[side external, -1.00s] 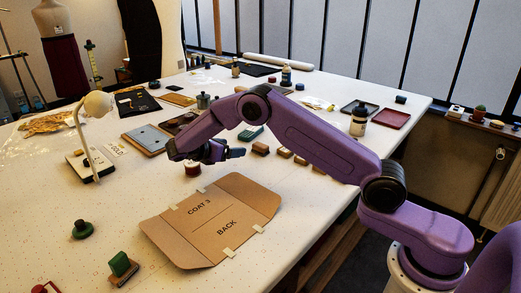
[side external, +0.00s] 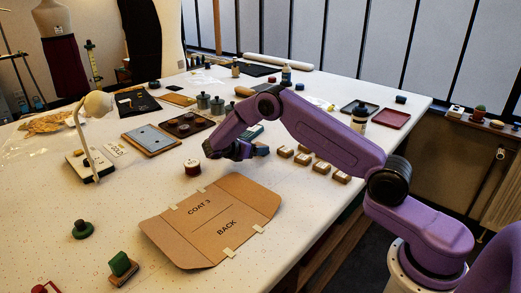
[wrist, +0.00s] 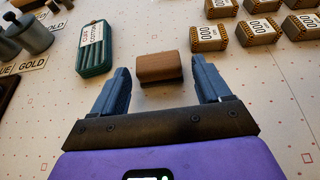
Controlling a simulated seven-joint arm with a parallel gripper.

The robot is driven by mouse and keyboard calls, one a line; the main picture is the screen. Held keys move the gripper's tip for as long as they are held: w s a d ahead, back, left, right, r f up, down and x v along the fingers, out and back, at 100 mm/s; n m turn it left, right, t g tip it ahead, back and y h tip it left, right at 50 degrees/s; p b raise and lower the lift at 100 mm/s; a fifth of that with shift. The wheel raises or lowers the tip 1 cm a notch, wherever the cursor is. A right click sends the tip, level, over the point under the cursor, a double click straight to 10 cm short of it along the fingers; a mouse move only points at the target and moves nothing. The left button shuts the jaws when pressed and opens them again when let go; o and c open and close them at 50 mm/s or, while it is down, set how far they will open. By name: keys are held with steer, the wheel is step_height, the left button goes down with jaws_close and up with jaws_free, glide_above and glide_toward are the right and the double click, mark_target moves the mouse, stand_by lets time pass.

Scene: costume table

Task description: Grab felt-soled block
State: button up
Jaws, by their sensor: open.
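A plain brown wooden block (wrist: 158,68) with rounded edges lies on the table, just ahead of and roughly between my fingertips in the wrist view. My gripper (wrist: 163,78) is open and empty, with one blue finger at either side of the block's near end. In the side view my gripper (side external: 262,150) is low over the table behind the cardboard folder, and the arm hides the block there.
A green labelled block (wrist: 94,47) lies close on the left in the wrist view. Several small labelled blocks (wrist: 209,38) stand to the right. In the side view, a round red-and-white pot (side external: 193,167) stands left of my gripper, and the cardboard folder (side external: 213,220) lies in front.

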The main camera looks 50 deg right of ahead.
mark_target(261, 144)
steer(key=x, duration=0.5)
steer(key=shift+w, duration=0.2)
steer(key=c, duration=0.8)
